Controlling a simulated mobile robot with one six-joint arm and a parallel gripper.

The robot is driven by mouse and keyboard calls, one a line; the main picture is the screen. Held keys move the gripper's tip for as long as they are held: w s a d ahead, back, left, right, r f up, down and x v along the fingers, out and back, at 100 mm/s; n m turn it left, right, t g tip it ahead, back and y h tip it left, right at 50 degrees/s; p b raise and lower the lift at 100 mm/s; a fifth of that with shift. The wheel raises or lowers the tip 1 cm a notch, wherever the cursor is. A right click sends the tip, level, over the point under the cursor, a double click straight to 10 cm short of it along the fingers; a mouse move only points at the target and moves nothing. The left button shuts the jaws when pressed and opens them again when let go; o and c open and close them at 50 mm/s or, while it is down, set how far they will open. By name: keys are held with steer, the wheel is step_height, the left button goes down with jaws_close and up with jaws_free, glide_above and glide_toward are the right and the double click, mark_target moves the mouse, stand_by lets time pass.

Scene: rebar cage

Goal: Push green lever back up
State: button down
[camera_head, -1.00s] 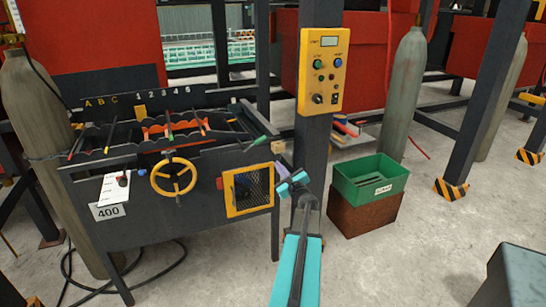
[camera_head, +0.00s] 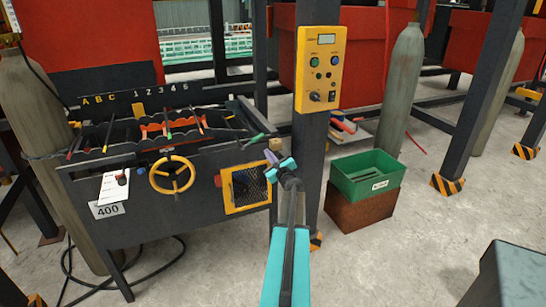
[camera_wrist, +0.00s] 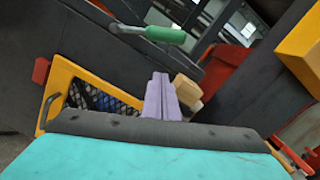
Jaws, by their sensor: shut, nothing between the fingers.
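My gripper (camera_head: 270,157), with thin purple fingers, is just below and right of the handle in the head view. In the wrist view the closed fingers (camera_wrist: 161,82) point up toward the handle, with a visible gap between. They hold nothing.
A tan block (camera_head: 276,144) sits close to my fingers on the right. Below is a yellow-framed mesh panel (camera_head: 246,188). A dark post with a yellow control box (camera_head: 320,69) stands at right. A green bin (camera_head: 366,176) rests on a brown box.

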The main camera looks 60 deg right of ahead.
steer(key=shift+w+r+p, duration=0.5)
steer(key=shift+w+r, duration=0.2)
steer(key=shift+r, duration=0.25)
steer(key=shift+w+r+p, duration=0.45)
steer(key=shift+w+r, duration=0.2)
steer(key=shift+r, duration=0.25)
steer(key=shift+s+r+b, duration=0.1)
steer(key=shift+s+b, duration=0.05)
steer(key=shift+b, duration=0.25)
steer(key=shift+a+r+n, duration=0.1)
steer(key=shift+n, duration=0.2)
